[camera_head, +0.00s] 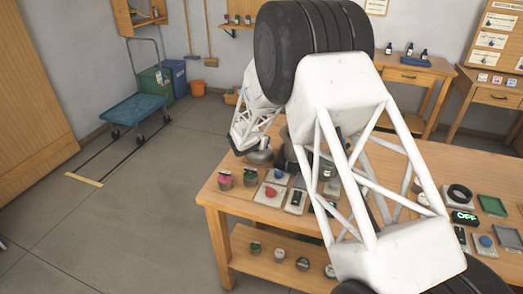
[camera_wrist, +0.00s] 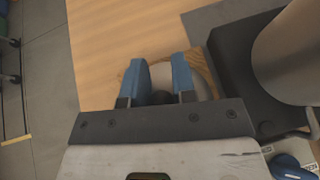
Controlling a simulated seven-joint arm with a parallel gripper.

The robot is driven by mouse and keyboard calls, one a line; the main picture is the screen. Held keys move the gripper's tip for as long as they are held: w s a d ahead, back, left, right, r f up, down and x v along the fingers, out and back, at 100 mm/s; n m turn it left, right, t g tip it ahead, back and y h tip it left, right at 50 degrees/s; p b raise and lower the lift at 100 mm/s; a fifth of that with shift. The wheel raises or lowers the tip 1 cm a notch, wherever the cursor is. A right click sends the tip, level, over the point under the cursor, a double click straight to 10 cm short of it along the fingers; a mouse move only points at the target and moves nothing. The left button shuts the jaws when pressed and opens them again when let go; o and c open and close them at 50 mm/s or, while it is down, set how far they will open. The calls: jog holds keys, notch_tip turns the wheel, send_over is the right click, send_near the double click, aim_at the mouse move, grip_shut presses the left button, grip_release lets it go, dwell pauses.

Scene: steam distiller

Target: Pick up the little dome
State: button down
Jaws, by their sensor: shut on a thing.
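The little dome (camera_wrist: 160,77) is grey and rounded, with a dark knob between my fingers. In the wrist view my gripper (camera_wrist: 159,62) has its two blue fingers shut on this knob from both sides. Part of the dome shows beyond the fingers, with a wooden edge behind it at the right. In the head view a grey rounded piece, seemingly the dome (camera_head: 261,156), shows just below my gripper (camera_head: 245,148), near the workbench's far left corner. Whether the dome touches what is under it cannot be told.
The wooden workbench (camera_head: 222,203) carries a pink-topped jar (camera_head: 225,180), a red button (camera_head: 271,192) and other small items. In the wrist view a large grey cylinder (camera_wrist: 290,50) on a dark base stands close at the right. Bare bench top lies left of the fingers.

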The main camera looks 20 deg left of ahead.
jog(key=shift+s+f, duration=0.2)
jog(key=shift+f, duration=0.25)
jog(key=shift+r, duration=0.1)
notch_tip(320, 180, up, 18)
jog(key=shift+r, duration=0.2)
dwell(0.4)
jog(key=shift+w, duration=0.15)
dwell(0.3)
